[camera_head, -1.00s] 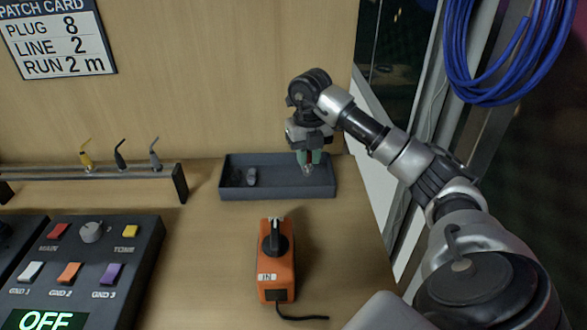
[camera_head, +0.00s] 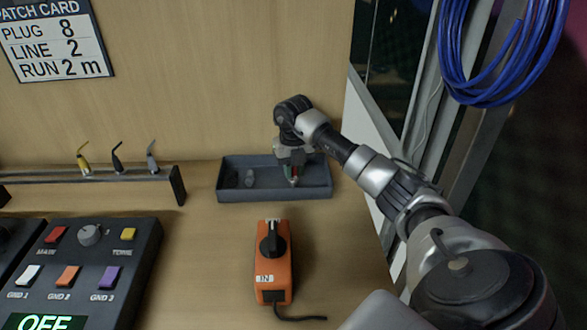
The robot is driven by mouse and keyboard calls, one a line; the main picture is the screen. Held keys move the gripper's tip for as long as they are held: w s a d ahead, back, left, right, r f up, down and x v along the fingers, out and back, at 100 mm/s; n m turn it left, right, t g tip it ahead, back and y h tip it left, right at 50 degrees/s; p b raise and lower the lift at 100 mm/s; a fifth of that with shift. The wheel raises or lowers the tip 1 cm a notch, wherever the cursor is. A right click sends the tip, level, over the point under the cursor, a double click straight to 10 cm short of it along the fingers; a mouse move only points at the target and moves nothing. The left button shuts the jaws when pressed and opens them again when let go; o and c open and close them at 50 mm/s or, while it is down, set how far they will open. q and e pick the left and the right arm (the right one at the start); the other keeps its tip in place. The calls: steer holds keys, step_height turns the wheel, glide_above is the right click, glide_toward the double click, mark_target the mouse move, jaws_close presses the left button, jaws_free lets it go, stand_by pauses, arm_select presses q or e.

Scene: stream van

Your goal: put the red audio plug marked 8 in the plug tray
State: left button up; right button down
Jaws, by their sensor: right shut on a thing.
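The plug tray (camera_head: 272,196) is a dark grey open box at the back of the counter. My right gripper (camera_head: 291,171) reaches down over its right half, with the fingertips low inside the tray. I cannot tell whether the tip touches the tray floor, and the number on the plug cannot be read. My left gripper is not in view.
Two dark plugs (camera_head: 249,177) lie in the tray's left part. A rack (camera_head: 100,179) with yellow, black and grey plugs stands left. An orange box (camera_head: 273,277) with a black knob sits in front of the tray. A button console (camera_head: 85,265) is at lower left.

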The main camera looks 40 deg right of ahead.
steer(key=shift+f, duration=0.15)
steer(key=c, duration=1)
jaws_free()
step_height(320, 180, up, 12)
steer(key=shift+r, duration=0.2)
steer(key=shift+a+f, duration=0.1)
steer(key=shift+f, duration=0.05)
